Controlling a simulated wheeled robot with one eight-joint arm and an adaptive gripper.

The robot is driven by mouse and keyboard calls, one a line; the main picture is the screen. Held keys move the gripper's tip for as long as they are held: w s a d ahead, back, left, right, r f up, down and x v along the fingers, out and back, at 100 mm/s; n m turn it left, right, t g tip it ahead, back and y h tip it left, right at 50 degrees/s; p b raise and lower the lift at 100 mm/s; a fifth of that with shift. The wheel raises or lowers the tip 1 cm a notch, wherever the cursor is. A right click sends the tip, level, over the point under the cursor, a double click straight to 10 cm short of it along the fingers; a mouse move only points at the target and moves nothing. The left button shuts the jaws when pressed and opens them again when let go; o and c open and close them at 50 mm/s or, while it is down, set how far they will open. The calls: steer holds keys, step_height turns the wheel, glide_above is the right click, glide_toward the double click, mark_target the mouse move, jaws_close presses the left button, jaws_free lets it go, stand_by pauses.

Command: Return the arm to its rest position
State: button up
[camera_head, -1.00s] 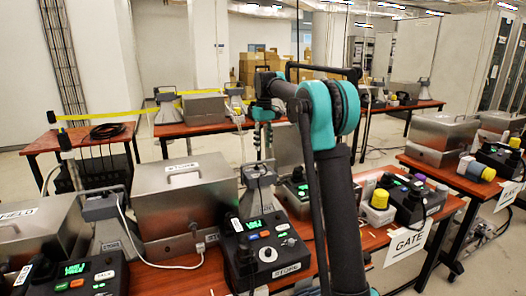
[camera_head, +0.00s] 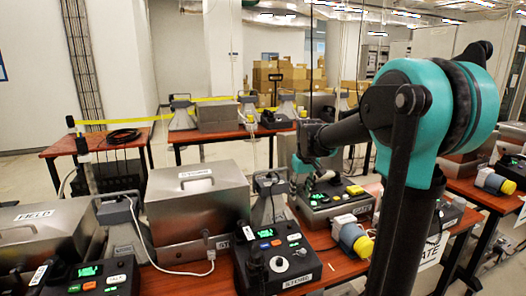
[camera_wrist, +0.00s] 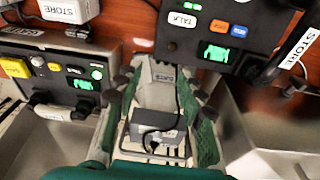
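My gripper (camera_head: 308,178) is at the end of my arm, low over the right part of the near table in the head view. In the wrist view my gripper (camera_wrist: 160,85) has its two green-sided fingers spread apart with nothing held between them. Beyond and between the fingers is a grey stand with a horn, labelled GATE (camera_wrist: 163,125). A dark console (camera_wrist: 215,30) with a TALK button and a lit green screen is at the upper right of that view. My arm's large teal joint fills the right of the head view.
Another console (camera_head: 330,200) is close by my gripper. A FIELD case (camera_head: 40,235) is at left. Aisle floor lies behind the table.

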steer(key=s+d+f+m, duration=0.1)
steer(key=s+f, duration=0.4)
steer(key=s, duration=0.3)
steer(key=s+d+f+m+t, duration=0.1)
steer(key=s+d+f, duration=0.1)
steer(key=s+f, duration=0.3)
steer(key=s+d+f+m+t, duration=0.1)
steer(key=s+f, duration=0.4)
steer(key=s, duration=0.7)
steer(key=shift+d+f+m, duration=0.3)
steer(key=shift+d, duration=0.25)
steer(key=shift+s, duration=0.1)
steer(key=shift+c, duration=0.6)
